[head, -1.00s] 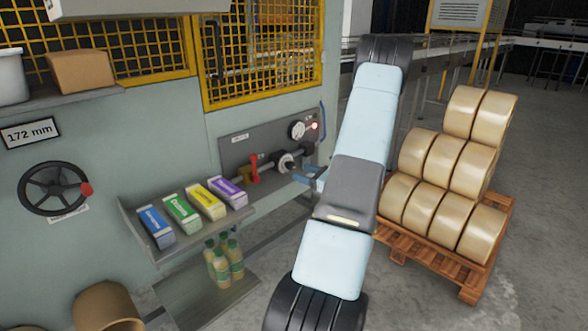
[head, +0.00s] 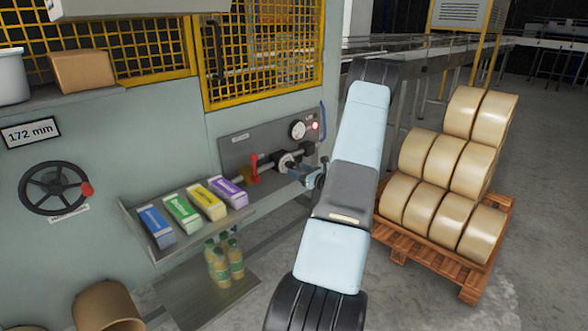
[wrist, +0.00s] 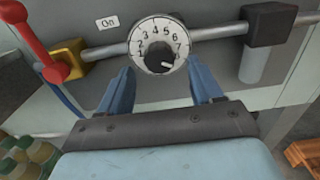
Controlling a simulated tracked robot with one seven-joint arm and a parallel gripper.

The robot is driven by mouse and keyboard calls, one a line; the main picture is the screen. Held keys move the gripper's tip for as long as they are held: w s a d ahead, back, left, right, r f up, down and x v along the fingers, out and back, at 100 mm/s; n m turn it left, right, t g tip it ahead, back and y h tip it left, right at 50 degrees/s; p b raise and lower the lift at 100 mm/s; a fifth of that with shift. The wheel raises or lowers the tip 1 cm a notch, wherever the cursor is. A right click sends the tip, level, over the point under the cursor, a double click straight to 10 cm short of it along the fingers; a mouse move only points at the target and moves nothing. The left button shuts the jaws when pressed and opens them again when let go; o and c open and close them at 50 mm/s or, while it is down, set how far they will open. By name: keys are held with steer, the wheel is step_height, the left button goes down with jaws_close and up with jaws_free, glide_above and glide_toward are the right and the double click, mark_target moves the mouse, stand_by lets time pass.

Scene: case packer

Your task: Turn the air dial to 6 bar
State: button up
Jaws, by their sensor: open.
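The air dial (wrist: 157,30) is a round white face with black numbers and a dark centre knob (wrist: 158,57), in the upper middle of the wrist view. A white mark on the knob points to the lower right, past the 7. The dial also shows on the grey panel in the head view (head: 284,161). My gripper (wrist: 160,73) is open and empty. Its two blue fingers stand to the lower left and lower right of the dial, with the knob between and slightly beyond them. Contact cannot be told.
A red lever (wrist: 35,45) on a brass valve stands left of the dial, and a dark block (wrist: 270,24) sits on the pipe to the right. A pressure gauge (head: 298,130) is above. A shelf (head: 190,240) with several cartons is left; a roll-loaded pallet (head: 470,284) is right.

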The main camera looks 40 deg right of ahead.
mark_target(293, 167)
steer(key=shift+w+a, duration=0.15)
steer(key=shift+w, duration=1.6)
steer(key=c, duration=0.9)
steer(key=shift+d, duration=0.25)
steer(key=shift+c, duration=0.7)
steer(key=shift+a, duration=0.15)
